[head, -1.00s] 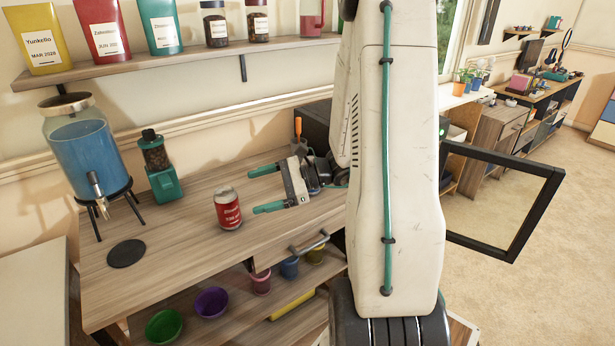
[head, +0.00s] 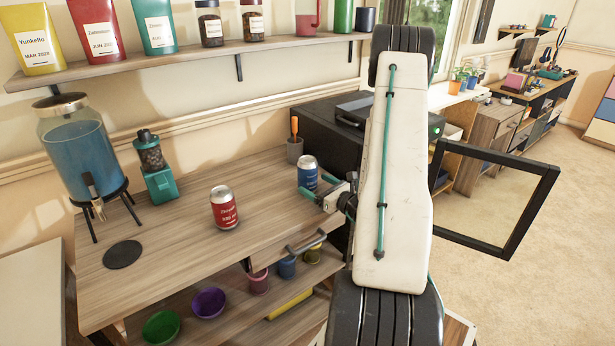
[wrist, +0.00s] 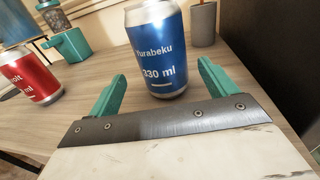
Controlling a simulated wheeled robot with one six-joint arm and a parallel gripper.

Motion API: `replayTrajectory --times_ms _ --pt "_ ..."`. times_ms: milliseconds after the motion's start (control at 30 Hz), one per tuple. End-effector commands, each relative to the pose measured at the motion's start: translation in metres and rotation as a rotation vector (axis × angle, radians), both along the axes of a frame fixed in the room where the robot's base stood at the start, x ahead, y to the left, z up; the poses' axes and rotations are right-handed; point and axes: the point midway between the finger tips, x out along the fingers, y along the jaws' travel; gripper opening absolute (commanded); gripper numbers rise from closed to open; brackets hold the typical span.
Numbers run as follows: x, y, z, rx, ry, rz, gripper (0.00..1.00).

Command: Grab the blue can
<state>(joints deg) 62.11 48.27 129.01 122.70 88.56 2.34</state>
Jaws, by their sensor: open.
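The blue can (head: 307,173) stands upright on the wooden table, near the black box at the back right. In the wrist view the blue can (wrist: 156,50) stands just ahead of and between the two green fingertips. My gripper (head: 325,190) is open and points at the can; in the head view its far parts are partly hidden by the can and my arm. In the wrist view my gripper (wrist: 160,85) has its fingers apart, with nothing clamped between them. I cannot tell whether a finger touches the can.
A red can (head: 224,208) stands to the left on the table (head: 180,235). A grey cup with an orange-handled tool (head: 295,148) is behind the blue can. A green grinder (head: 158,178) and a drink dispenser (head: 78,150) stand further left. A black box (head: 330,135) is at the right.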

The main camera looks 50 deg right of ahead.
Motion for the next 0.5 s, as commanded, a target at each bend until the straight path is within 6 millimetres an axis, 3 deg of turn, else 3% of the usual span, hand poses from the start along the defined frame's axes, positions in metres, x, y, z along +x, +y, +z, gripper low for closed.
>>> replayTrajectory --times_ms 300,500 --pt "0.041 -0.007 0.001 -0.002 0.0 0.004 0.84" --pt "0.05 -0.009 0.001 -0.001 0.001 0.001 0.84"
